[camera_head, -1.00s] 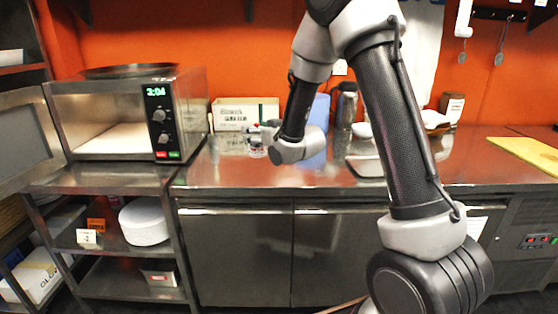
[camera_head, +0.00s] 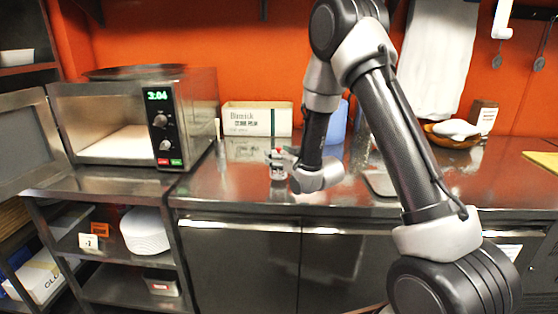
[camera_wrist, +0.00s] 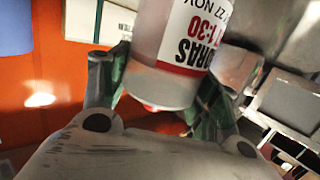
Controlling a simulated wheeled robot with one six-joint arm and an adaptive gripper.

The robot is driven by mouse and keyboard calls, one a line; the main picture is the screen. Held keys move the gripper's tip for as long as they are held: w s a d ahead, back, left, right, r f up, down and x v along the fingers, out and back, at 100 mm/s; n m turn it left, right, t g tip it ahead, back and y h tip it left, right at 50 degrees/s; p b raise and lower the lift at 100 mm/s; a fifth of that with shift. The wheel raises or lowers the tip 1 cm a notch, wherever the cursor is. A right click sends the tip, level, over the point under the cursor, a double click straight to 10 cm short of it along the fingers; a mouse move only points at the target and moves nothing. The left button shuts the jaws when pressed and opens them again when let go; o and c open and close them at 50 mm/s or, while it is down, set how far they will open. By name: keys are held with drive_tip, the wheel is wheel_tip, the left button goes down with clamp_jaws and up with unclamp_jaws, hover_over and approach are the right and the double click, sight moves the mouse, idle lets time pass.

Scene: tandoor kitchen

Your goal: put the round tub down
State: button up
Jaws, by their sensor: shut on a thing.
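The round tub (camera_wrist: 160,72) is pale, with a white label in red and black print. It fills the upper middle of the wrist view, tilted in that picture. My gripper (camera_wrist: 160,95) is shut on it, with a green-and-dark finger on each side. In the head view, the tub (camera_head: 278,173) is small and low over the front part of the steel counter (camera_head: 235,187), just left of my wrist. I cannot tell whether its base touches the counter. My gripper (camera_head: 283,156) is partly hidden there.
An open microwave (camera_head: 190,110) stands to the left on a steel shelf unit. A cardboard box (camera_head: 257,119) and a blue container (camera_head: 337,124) stand behind. A tray (camera_head: 380,184) lies to the right of my wrist. Bare counter shows left of the tub.

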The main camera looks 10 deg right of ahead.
drive_tip(key=shift+f, duration=0.6)
drive_tip(key=o, duration=1.2)
drive_tip(key=shift+f, duration=0.1)
